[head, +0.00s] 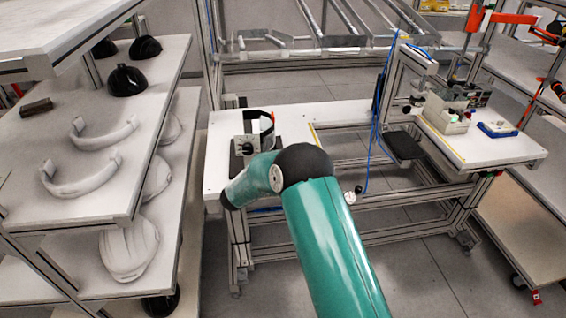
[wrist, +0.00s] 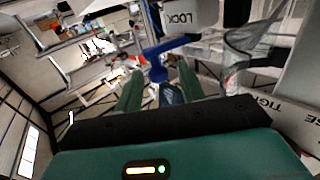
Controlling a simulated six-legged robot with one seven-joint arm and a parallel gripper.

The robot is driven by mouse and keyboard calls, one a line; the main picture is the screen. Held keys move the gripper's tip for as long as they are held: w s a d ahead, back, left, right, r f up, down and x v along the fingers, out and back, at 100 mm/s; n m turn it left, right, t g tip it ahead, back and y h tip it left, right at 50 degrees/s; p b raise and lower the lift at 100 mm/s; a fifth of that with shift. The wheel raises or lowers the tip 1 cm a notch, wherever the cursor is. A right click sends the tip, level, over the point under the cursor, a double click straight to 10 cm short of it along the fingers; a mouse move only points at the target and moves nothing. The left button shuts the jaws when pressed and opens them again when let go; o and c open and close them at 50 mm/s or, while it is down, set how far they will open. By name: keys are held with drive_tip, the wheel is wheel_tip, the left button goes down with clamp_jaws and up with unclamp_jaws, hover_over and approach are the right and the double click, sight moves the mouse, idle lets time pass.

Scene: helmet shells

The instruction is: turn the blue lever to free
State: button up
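The blue lever (wrist: 158,62) shows in the wrist view, with its arm reaching up and right toward a white plate lettered LOCK (wrist: 180,17). Its rounded lower end appears between the tips of my gripper (wrist: 158,80). The two green fingers stand apart, with a visible gap on each side of the lever; I cannot tell whether either touches it. In the head view, a fixture (head: 250,137) with a pale front plate and a dark round part stands on the white table. The lever cannot be made out there, and my gripper is hidden by my teal arm.
The white table (head: 220,160) has free room left of the fixture. A bin (head: 445,115) and a blue tray (head: 497,128) sit at right. Another label (wrist: 268,103), partly hidden, is at right in the wrist view.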

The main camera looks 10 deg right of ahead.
drive_tip(key=v, duration=1.2)
drive_tip(key=shift+s+a, duration=0.2)
drive_tip(key=shift+a, duration=0.1)
drive_tip(key=w+r+n+t+y, duration=0.2)
drive_tip(key=r+y, duration=0.2)
drive_tip(key=r, duration=0.4)
drive_tip(key=w+r+n+t+y, duration=0.25)
drive_tip(key=r+y, duration=0.25)
drive_tip(key=r, duration=0.3)
drive_tip(key=s+r+n+y, duration=0.3)
drive_tip(key=s+r+y, duration=0.3)
drive_tip(key=r, duration=0.1)
drive_tip(key=s+d+f+n+g, duration=0.1)
drive_tip(key=s+d+g, duration=0.2)
drive_tip(key=s, duration=0.8)
drive_tip(key=s+d+f+g, duration=0.1)
drive_tip(key=s+d+g, duration=0.3)
drive_tip(key=s, duration=0.7)
drive_tip(key=s+d+f+n+g+h, duration=0.1)
drive_tip(key=s+d+g, duration=0.2)
drive_tip(key=s+d, duration=0.4)
drive_tip(key=s, duration=0.4)
drive_tip(key=shift+s+n, duration=0.3)
drive_tip(key=shift+n, duration=0.05)
